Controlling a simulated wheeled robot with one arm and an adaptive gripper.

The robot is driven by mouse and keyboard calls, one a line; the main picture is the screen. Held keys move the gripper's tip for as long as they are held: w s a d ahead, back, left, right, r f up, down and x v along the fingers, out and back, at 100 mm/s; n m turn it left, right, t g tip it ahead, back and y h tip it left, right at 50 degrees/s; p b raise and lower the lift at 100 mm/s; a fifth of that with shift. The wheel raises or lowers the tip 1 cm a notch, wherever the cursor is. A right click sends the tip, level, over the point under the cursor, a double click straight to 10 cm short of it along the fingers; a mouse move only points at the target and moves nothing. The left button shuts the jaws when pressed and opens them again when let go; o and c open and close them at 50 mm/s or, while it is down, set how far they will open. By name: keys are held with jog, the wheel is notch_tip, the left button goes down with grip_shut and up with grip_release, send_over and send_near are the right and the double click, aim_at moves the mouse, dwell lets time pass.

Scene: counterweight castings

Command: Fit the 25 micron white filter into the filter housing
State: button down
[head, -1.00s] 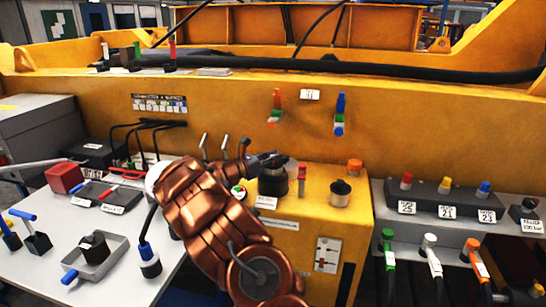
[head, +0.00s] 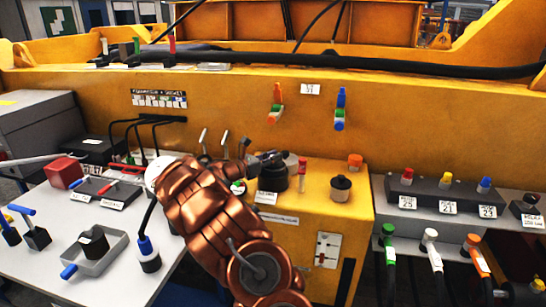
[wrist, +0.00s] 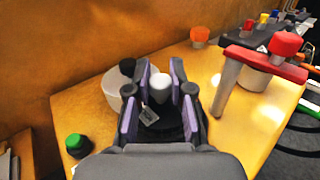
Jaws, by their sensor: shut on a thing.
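My gripper (wrist: 160,90) is shut around a white-topped filter (wrist: 160,87), with purple finger pads on either side of it. A small tag (wrist: 149,115) hangs by the filter, too small to read. A black round housing (wrist: 168,128) lies beneath the fingers; it also shows in the head view (head: 272,180) on the yellow cabinet, under my gripper (head: 266,158). The filter is over or in the housing's mouth; I cannot tell how deep it sits. The fingers hide its sides, and the filter is hidden in the head view.
A red-topped lever (wrist: 285,45) stands close at right, and a pale cylinder with a black knob (wrist: 118,88) close at left. A green knob (wrist: 77,145) and an orange cap (head: 355,161) are nearby. The yellow wall (head: 230,130) rises behind. Colour-capped fittings stand on the right shelf (head: 380,192).

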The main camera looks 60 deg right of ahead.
jog(key=shift+f+b, duration=0.35)
jog(key=shift+f, duration=0.45)
jog(key=c, duration=0.9)
grip_release()
jog(key=shift+c, duration=0.2)
jog(key=v, duration=1.2)
jog(key=shift+r, duration=0.1)
